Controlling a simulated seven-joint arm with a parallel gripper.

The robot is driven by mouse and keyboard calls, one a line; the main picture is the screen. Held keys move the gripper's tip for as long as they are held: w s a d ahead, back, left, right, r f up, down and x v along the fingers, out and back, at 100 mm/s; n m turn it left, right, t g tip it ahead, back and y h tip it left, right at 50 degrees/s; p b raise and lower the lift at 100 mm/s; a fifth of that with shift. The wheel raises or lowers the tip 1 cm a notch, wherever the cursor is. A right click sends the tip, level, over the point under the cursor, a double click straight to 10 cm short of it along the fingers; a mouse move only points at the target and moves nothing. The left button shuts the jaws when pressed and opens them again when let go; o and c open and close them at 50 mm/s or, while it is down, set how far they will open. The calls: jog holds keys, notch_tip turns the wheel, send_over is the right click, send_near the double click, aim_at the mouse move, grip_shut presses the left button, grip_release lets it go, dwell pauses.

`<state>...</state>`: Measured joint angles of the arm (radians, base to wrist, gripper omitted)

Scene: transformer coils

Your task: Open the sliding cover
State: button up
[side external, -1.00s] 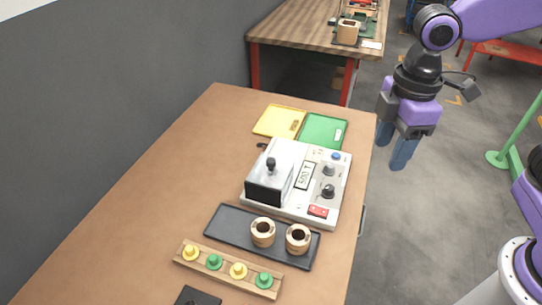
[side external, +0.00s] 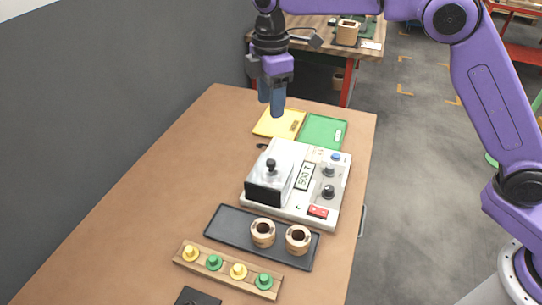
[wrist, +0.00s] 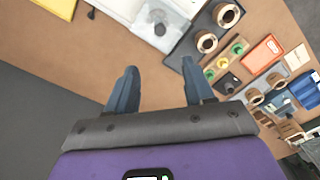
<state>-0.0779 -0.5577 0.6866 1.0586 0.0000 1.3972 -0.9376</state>
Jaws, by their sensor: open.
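The sliding cover (side external: 284,166) is a pale box-like lid with a dark front and a black knob (side external: 271,164) on top. It sits on the left part of the white tester (side external: 321,199), which has a display, knobs and a red switch. In the wrist view the cover (wrist: 168,22) shows at the top, with its dark knob (wrist: 160,29). My gripper (side external: 271,108) is open and empty, pointing down in the air toward the table's far end, apart from the cover. Its two fingers (wrist: 158,88) show spread in the wrist view. Whether the cover is open or closed is hard to tell.
A yellow tray (side external: 268,122) and a green tray (side external: 322,120) lie behind the tester. A black tray (side external: 228,221) with two coils is in front, then a wooden rack (side external: 222,275) with yellow and green pegs. The table's left side is clear.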

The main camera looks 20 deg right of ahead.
aim_at(271, 160)
notch_tip(271, 160, down, 17)
jog(key=shift+r, duration=0.1)
dwell(0.4)
jog(key=shift+d, duration=0.1)
grip_shut()
